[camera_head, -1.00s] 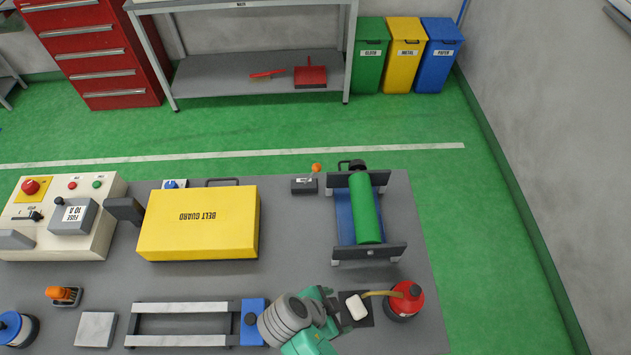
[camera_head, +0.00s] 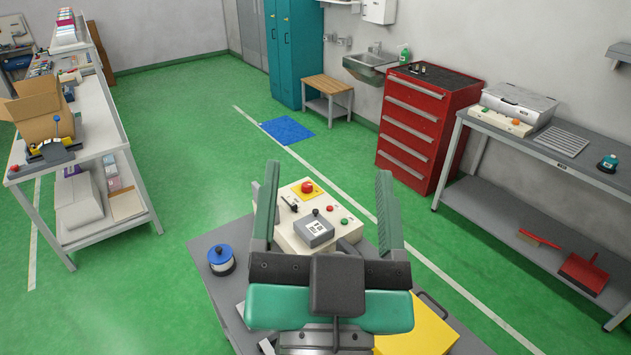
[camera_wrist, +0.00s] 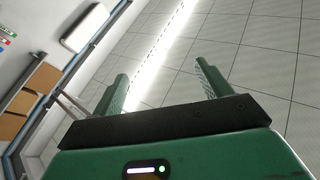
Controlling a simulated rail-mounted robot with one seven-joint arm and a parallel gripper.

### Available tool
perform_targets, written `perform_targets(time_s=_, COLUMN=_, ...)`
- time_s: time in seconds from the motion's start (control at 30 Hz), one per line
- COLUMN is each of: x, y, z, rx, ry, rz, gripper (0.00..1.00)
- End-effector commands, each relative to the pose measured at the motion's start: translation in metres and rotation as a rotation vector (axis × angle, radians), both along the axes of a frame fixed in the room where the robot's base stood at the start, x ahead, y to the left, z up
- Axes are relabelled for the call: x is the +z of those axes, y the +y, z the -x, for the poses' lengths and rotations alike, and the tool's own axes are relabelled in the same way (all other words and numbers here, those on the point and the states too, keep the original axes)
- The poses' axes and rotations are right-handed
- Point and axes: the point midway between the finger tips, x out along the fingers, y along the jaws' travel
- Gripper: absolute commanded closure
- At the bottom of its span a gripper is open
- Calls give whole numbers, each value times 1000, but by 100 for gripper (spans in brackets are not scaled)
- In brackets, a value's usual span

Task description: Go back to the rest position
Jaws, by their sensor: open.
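My gripper (camera_head: 326,200) is raised in front of the head camera, its two green fingers apart and pointing up, with nothing between them. In the wrist view my gripper (camera_wrist: 163,82) also shows spread, empty fingers against the ceiling. Behind and below it in the head view, a cream control box (camera_head: 290,240) with a red button stands on the grey work table (camera_head: 205,245). My gripper and arm hide much of that table.
The yellow belt guard (camera_head: 425,330) is partly hidden at lower right. A blue-topped spool (camera_head: 221,258) stands on the table's left. A red drawer cabinet (camera_head: 425,125) and grey bench (camera_head: 540,155) line the right wall. A white shelf (camera_head: 95,125) stands left.

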Motion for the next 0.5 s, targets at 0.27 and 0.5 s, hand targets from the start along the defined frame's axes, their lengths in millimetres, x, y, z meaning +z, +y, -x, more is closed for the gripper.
perform_targets(time_s=0.27, x=59, y=23, z=45, rx=4, ry=-206, rz=135, gripper=23)
perform_targets(time_s=0.5, x=57, y=23, z=43, rx=3, ry=-201, rz=133, gripper=23)
